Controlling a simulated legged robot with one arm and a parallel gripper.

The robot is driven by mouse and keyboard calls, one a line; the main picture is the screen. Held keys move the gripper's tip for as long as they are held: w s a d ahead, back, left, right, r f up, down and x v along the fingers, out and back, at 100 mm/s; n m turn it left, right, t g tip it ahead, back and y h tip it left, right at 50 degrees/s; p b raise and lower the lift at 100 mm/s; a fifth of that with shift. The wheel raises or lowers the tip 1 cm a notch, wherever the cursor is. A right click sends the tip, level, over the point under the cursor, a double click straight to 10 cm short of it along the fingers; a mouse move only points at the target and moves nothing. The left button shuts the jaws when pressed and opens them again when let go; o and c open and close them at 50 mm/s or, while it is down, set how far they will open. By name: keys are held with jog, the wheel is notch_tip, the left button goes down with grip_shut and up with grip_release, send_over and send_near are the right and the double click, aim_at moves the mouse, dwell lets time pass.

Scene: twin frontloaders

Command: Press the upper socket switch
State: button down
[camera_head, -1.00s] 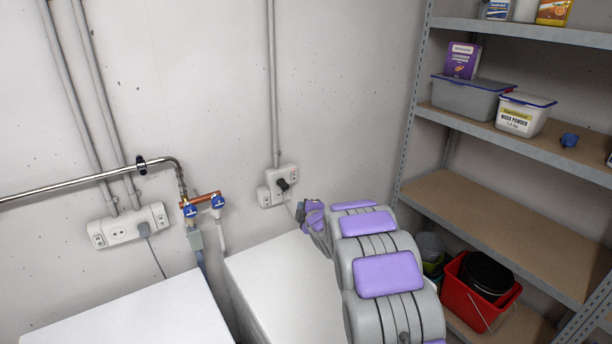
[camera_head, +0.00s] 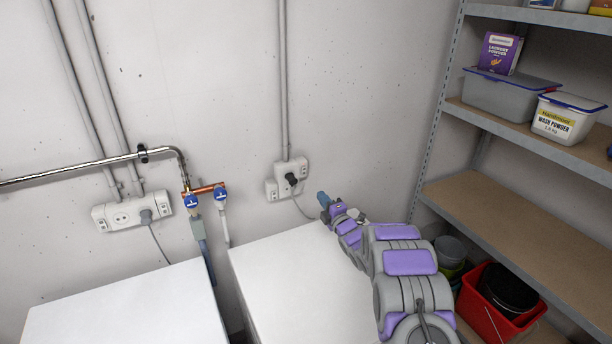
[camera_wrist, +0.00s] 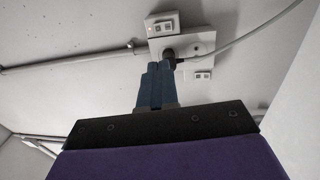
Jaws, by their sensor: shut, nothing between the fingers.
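A white wall socket (camera_head: 291,171) is on the back wall right of the pipes, with a black plug (camera_head: 292,180) and cable in it. A small switch box adjoins each side; the right one (camera_head: 303,168) sits higher than the left one (camera_head: 271,190). The wrist view shows the socket turned sideways; one switch box (camera_wrist: 162,24) has an orange light, the other (camera_wrist: 203,75) lies across the socket plate. My gripper (camera_head: 322,197) is shut and empty, right of and below the socket. In the wrist view its blue fingertips (camera_wrist: 158,68) overlap the plug's edge; contact cannot be told.
Two white machine tops stand below, the right one (camera_head: 295,275) under my arm. Another socket (camera_head: 130,212) and blue-handled valves (camera_head: 192,200) are to the left. A shelf (camera_head: 520,225) with boxes and a red bucket (camera_head: 488,310) stands right. The wall above the socket holds only a conduit.

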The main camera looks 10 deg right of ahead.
jog(key=d, duration=0.2)
send_near(305, 170)
jog(key=x, duration=0.2)
jog(key=b+x, duration=0.1)
jog(key=x, duration=0.2)
jog(key=shift+s+a, duration=0.1)
jog(key=shift+a, duration=0.2)
jog(key=shift+w+a, duration=0.2)
jog(key=shift+w, duration=0.3)
jog(key=shift+w+d+r, duration=0.1)
jog(key=shift+w+d, duration=0.4)
jog(key=shift+d, duration=0.15)
jog(key=shift+a+r, duration=0.1)
jog(key=shift+a, duration=0.5)
